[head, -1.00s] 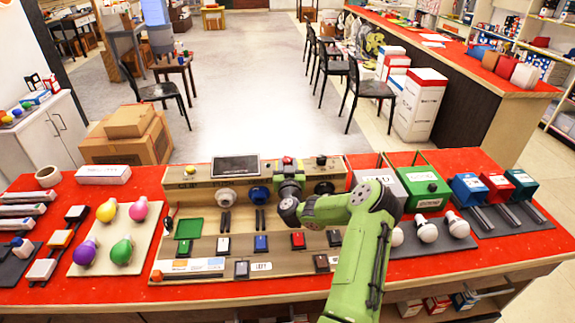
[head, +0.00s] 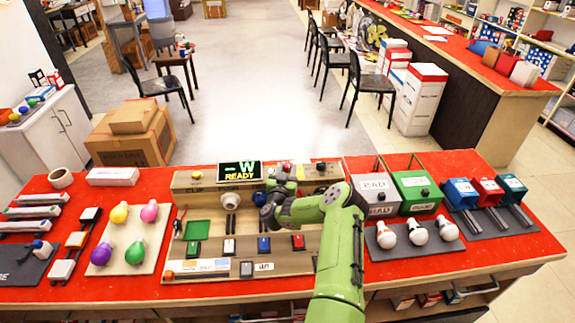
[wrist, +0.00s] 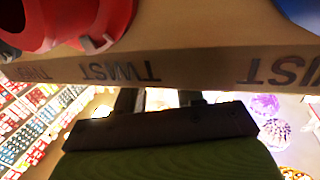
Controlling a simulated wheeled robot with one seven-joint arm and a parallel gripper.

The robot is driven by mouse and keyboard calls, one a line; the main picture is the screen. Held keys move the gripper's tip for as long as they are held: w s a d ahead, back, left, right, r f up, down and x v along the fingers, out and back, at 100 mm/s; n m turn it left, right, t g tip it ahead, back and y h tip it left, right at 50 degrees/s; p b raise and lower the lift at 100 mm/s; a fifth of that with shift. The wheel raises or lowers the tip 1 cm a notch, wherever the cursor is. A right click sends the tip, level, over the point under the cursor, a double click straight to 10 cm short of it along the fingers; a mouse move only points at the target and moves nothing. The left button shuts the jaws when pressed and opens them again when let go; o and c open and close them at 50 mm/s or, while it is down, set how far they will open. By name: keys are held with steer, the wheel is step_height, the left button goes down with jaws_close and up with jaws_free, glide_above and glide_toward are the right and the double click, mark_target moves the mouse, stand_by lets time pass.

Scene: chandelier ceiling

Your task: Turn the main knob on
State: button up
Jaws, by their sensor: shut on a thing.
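The test panel (head: 215,182) stands on the red counter, with sockets and coloured switches on its face. Its display (head: 239,171) is lit and reads "W READY".
A white socket (head: 238,200) is below the display. Coloured bulbs (head: 134,254) lie on a board at left. White bulbs (head: 418,233) stand at right before the grey and green boxes (head: 416,192). My arm crosses the panel's right part.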

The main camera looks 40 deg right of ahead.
steer(key=o, duration=1)
steer(key=shift+o, duration=0.2)
steer(key=b+v, duration=1)
steer(key=v, duration=0.5)
steer(key=shift+s+a, duration=0.2)
steer(key=shift+a, duration=0.1)
